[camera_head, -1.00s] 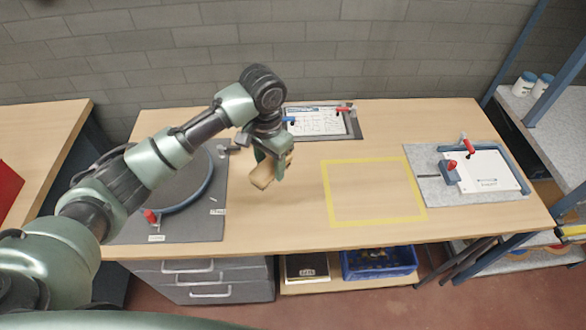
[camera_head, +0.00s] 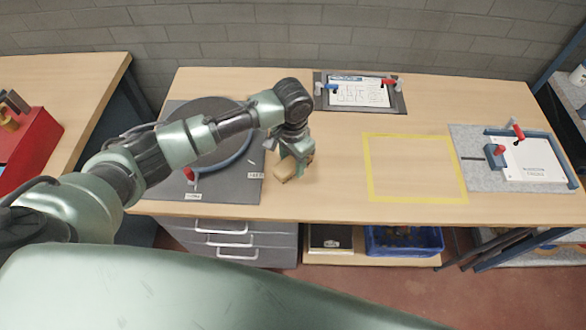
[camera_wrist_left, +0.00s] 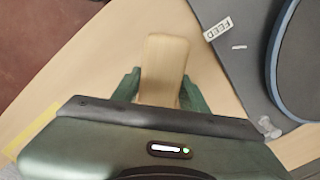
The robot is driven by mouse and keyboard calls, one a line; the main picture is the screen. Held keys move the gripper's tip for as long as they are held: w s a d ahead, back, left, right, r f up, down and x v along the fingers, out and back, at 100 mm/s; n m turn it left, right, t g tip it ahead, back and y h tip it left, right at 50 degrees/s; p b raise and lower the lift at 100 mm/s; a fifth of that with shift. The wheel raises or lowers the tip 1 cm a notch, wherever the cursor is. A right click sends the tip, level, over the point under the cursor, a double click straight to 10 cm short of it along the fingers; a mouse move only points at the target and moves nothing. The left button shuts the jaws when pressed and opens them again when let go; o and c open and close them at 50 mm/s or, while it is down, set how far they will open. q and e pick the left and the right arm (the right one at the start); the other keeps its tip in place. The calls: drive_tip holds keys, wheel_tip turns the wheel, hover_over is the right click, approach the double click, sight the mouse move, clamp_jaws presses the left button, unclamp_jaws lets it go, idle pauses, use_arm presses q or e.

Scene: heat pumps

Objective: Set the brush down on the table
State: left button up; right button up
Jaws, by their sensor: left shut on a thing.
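My left gripper (camera_head: 293,163) is shut on the brush (camera_head: 288,172), a light wooden block-like piece. In the left wrist view the brush (camera_wrist_left: 165,62) sticks out between the two green fingers of the gripper (camera_wrist_left: 160,88). Its bristles are hidden. The brush is low over the wooden table (camera_head: 340,185), just right of the dark grey mat. I cannot tell whether it touches the table top. My right gripper is not in view.
A dark mat (camera_head: 245,190) with a round plate lies left of the gripper. A yellow taped square (camera_head: 415,165) is bare on the right. Clamped boards lie at the back (camera_head: 360,92) and far right (camera_head: 530,158). Bare table lies between brush and square.

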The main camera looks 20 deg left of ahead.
sight(293, 161)
use_arm(q)
drive_tip(key=shift+f, duration=0.35)
wheel_tip(293, 161, down, 3)
drive_tip(key=shift+f, duration=0.6)
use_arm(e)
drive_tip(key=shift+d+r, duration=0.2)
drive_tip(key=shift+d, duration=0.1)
use_arm(q)
drive_tip(key=shift+f, duration=0.1)
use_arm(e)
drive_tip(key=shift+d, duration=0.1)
use_arm(q)
drive_tip(key=o, duration=1.3)
wheel_tip(293, 161, up, 12)
drive_tip(key=shift+r+b, duration=0.15)
drive_tip(key=shift+b, duration=0.7)
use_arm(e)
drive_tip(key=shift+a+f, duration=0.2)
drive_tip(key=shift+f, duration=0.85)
